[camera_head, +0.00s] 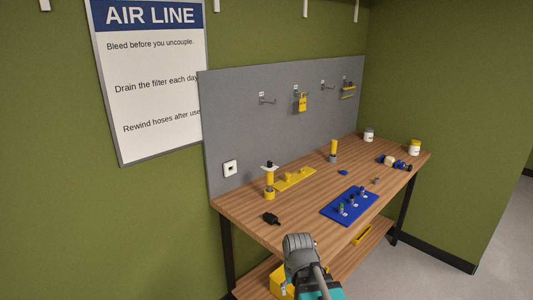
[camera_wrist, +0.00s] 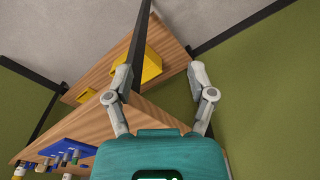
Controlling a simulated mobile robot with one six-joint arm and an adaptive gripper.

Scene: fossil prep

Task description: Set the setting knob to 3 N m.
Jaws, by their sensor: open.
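A setting knob marked in N m cannot be made out for certain. A yellow upright tool (camera_head: 269,185) with a pale and black top stands at the left of the bench, beside a flat yellow holder (camera_head: 295,179). A second yellow-and-grey upright piece (camera_head: 334,149) stands farther back. Any scale on them is too small to read. My gripper is open and empty in the wrist view (camera_wrist: 160,70), its two grey fingers apart. In the head view it (camera_head: 300,242) is in front of the bench's near edge, apart from both yellow pieces.
The wooden bench (camera_head: 240,206) carries a blue tray (camera_head: 337,212) with small fittings, a black part (camera_head: 271,218), jars and a blue tool (camera_head: 400,165). A grey pegboard (camera_head: 240,120) rises behind. A yellow bin (camera_wrist: 151,64) sits on the lower shelf.

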